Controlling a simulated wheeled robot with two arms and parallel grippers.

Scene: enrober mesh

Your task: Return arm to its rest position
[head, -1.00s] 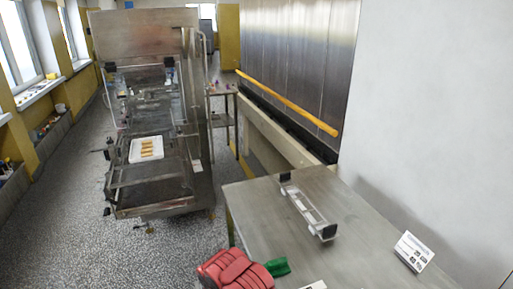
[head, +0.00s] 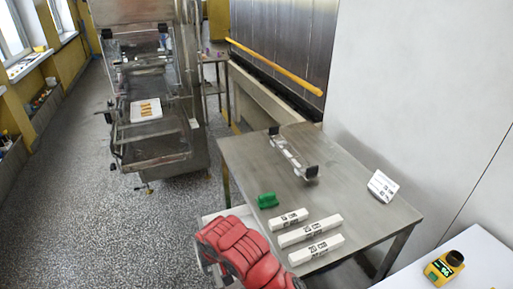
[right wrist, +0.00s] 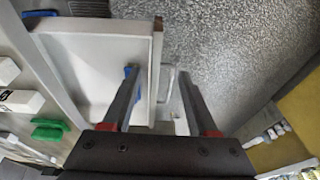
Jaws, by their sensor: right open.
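My right arm shows in the head view as a red padded link (head: 245,255) at the bottom centre, beside the near left corner of the steel table. The fingers are above the speckled floor and the edge of a white tray-like panel (right wrist: 90,55). In the head view the fingers cannot be made out. My left gripper is in neither view.
The steel table (head: 240,160) holds a green block (head: 267,200), white labelled bars (head: 310,230), a clear-framed fixture (head: 290,155) and a sign card (head: 381,186). A white surface bears a yellow-green device (head: 444,266). A steel machine (head: 145,60) stands back left. Floor at left is open.

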